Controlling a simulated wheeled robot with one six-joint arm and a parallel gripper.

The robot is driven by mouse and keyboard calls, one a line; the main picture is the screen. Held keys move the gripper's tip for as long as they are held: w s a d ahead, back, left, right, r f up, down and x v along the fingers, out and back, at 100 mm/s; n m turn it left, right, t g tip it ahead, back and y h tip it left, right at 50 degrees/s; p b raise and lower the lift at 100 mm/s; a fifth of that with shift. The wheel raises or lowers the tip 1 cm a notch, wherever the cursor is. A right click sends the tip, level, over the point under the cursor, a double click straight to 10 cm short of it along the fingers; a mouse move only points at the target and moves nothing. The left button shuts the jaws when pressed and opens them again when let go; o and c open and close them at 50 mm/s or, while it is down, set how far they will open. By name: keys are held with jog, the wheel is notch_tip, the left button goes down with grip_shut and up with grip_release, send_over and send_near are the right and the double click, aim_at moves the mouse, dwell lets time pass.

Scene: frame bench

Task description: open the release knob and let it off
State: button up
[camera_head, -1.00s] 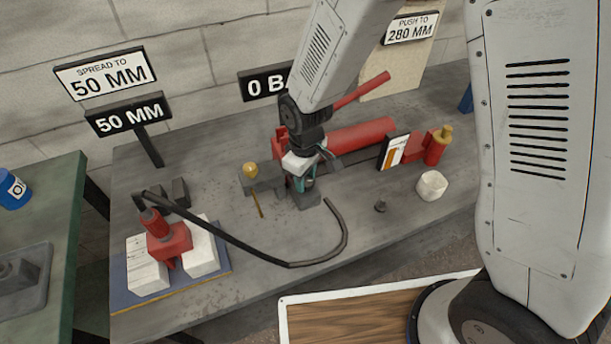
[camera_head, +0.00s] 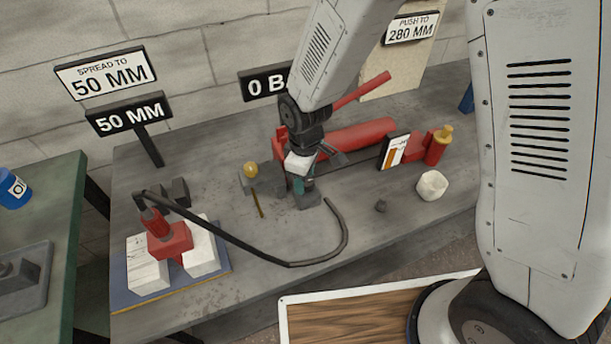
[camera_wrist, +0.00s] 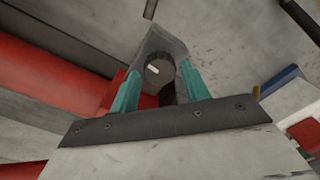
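The release knob (camera_wrist: 159,70) is a dark round knob with a white mark, on a grey block (camera_wrist: 170,42). In the wrist view it lies between the tips of the two teal fingers of my gripper (camera_wrist: 160,76). The fingers stand apart, with a narrow gap seeming to show on each side of the knob; contact is unclear. In the head view my gripper (camera_head: 303,185) points down at the grey block (camera_head: 307,200) beside the red pump cylinder (camera_head: 355,137), and hides the knob.
A black hose (camera_head: 335,225) runs from the block to a red spreader (camera_head: 170,240) between two white blocks. A gauge (camera_head: 250,171), a framed card (camera_head: 394,151), a white lump (camera_head: 432,185) and a partly hidden "0 BA" sign (camera_head: 262,85) are near. Bench front is mostly clear.

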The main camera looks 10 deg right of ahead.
jog(key=shift+o, duration=0.2)
notch_tip(320, 180, up, 8)
jog(key=shift+s+f, duration=0.1)
jog(key=shift+f, duration=0.05)
dwell(0.4)
jog(key=s+d+r+m+t, duration=0.1)
jog(key=s+d+r+m, duration=1.1)
jog(key=s+d+r, duration=0.8)
jog(key=shift+d+r, duration=0.3)
jog(key=shift+d, duration=0.25)
